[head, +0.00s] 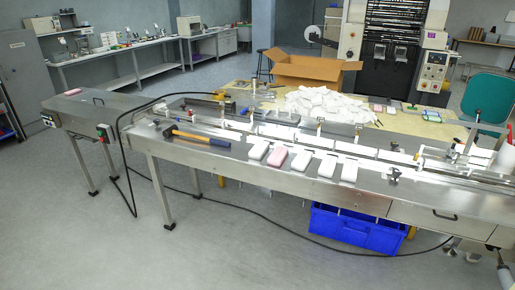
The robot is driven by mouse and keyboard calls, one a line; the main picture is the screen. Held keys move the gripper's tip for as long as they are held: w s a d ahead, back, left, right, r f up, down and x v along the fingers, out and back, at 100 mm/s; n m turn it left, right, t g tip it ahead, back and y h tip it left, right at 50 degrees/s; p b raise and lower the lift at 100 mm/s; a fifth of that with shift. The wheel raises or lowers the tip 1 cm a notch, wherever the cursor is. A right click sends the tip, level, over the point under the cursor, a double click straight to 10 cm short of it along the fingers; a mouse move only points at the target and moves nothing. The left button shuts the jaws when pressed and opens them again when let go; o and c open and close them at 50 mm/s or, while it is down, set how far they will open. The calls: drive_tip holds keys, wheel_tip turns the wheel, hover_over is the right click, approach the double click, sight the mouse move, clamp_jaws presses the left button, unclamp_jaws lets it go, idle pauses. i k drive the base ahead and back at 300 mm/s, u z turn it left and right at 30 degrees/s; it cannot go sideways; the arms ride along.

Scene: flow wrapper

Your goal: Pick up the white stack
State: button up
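Several small white blocks or stacks lie in a row with a pink one (277,156) near the front edge of the steel machine table (222,166). One white stack (258,149) is at the left end, left of the pink one. The other white ones, including a middle one (326,167) and the rightmost one (350,172), lie to its right. They lie apart with narrow gaps. I cannot tell which is the task's white stack. My gripper is not in view.
A hammer (196,138) lies left of the row. A conveyor track with white pieces runs behind it. Farther back are a white heap (327,104) and an open cardboard box (303,70). A blue crate (357,230) stands underneath. A black cable crosses the floor; front floor is clear.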

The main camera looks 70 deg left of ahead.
sight(259, 150)
drive_tip(key=u, duration=0.75)
drive_tip(key=i, duration=1.9)
drive_tip(key=u, duration=1.9)
drive_tip(key=i, duration=1)
drive_tip(key=u, duration=1.7)
drive_tip(key=i, duration=0.9)
drive_tip(key=u, duration=0.35)
